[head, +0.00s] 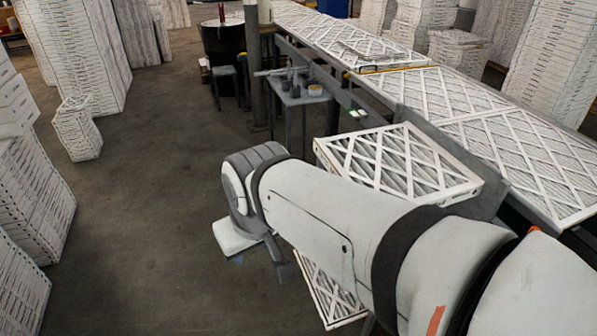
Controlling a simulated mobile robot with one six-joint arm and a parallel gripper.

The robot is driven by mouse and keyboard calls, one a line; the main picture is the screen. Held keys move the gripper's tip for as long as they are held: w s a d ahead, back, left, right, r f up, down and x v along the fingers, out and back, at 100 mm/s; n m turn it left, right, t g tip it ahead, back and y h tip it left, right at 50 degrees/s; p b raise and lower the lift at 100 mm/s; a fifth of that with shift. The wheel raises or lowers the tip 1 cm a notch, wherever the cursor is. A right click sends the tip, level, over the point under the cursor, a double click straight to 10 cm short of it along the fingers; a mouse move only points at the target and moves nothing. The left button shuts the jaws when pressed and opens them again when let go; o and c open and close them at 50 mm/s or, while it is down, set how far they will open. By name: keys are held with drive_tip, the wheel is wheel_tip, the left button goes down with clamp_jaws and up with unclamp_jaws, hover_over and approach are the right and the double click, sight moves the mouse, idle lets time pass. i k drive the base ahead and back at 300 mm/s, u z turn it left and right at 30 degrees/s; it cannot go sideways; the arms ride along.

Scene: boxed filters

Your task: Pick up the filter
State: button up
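A white filter with a crossed lattice face (400,160) sits beside the conveyor, behind my arm, which hides its lower part. A second lattice-faced filter (330,293) shows lower down, below my forearm and partly hidden by it. More lattice filters (525,150) lie flat in a row along the conveyor. My gripper (272,255) hangs at the end of my arm, left of both nearer filters. It is seen from behind and partly hidden by the wrist, so its finger opening is unclear. No filter shows in it.
The conveyor (320,75) runs from the upper middle to the right edge. A small table (300,95) with tools and a dark barrel (222,45) stand beside it. Stacks of boxed filters (30,195) line the left, with a small stack (78,130). The floor between is clear.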

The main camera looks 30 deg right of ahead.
sight(399, 160)
drive_tip(key=z, duration=1.6)
